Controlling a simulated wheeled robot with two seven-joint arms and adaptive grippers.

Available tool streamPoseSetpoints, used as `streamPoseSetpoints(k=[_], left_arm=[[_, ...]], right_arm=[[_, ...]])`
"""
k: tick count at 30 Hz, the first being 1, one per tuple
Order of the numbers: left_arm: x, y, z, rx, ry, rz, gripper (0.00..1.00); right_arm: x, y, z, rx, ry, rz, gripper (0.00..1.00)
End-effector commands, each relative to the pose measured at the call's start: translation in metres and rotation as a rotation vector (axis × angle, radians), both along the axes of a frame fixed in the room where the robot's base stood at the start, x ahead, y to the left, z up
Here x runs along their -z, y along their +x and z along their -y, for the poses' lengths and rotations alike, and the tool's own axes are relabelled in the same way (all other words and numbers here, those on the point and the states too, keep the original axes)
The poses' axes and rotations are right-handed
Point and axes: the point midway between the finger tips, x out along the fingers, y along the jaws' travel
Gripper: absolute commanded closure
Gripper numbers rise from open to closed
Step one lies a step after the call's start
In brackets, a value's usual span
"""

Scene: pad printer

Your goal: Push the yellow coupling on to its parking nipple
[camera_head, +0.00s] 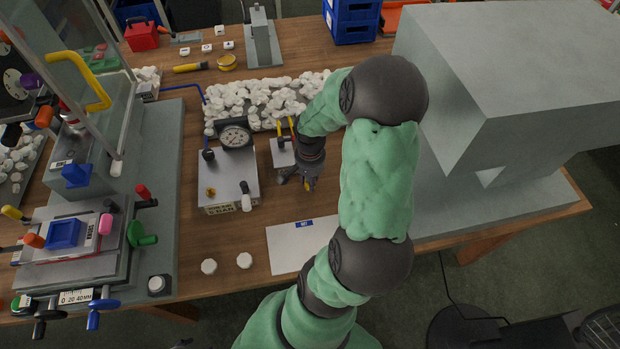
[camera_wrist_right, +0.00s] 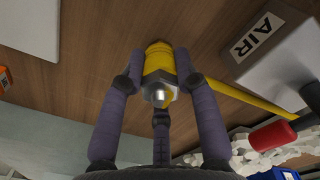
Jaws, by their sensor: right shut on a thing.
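The yellow coupling (camera_wrist_right: 158,66) is held between the fingers of my right gripper (camera_wrist_right: 160,85) in the right wrist view. It has a metal hex collar with a bright tip facing the camera. A yellow hose (camera_wrist_right: 245,96) runs off to the right in the wrist view. I cannot make out the parking nipple in either view. My left gripper is not in view.
A grey box with a pressure gauge (camera_head: 235,137) stands left of the gripper. A block labelled AIR (camera_wrist_right: 262,38) is close by in the wrist view. A white sheet (camera_head: 290,247) lies in front. White pieces (camera_head: 250,98) lie behind. A large grey machine (camera_head: 500,100) stands right.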

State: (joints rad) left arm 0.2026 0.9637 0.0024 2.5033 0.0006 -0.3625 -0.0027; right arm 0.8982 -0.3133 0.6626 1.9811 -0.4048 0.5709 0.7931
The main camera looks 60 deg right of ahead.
Motion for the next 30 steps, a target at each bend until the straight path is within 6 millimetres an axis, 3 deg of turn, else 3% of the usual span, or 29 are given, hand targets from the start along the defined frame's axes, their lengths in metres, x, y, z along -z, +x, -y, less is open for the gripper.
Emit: streamPoseSetpoints(k=[7,8,10,11,23,30], left_arm=[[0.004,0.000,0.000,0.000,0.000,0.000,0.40],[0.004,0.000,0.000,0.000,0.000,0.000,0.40],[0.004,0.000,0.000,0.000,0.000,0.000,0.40],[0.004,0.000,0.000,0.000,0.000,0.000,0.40],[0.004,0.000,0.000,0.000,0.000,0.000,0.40],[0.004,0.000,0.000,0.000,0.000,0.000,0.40]], right_arm=[[0.005,0.000,0.000,0.000,0.000,0.000,1.00],[0.005,0.000,0.000,0.000,0.000,0.000,0.66],[0.005,0.000,0.000,0.000,0.000,0.000,0.46],[0.005,0.000,0.000,0.000,0.000,0.000,0.41],[0.000,0.000,0.000,0.000,-0.001,0.000,0.41],[-0.036,0.001,0.001,0.001,-0.005,0.004,0.41]])
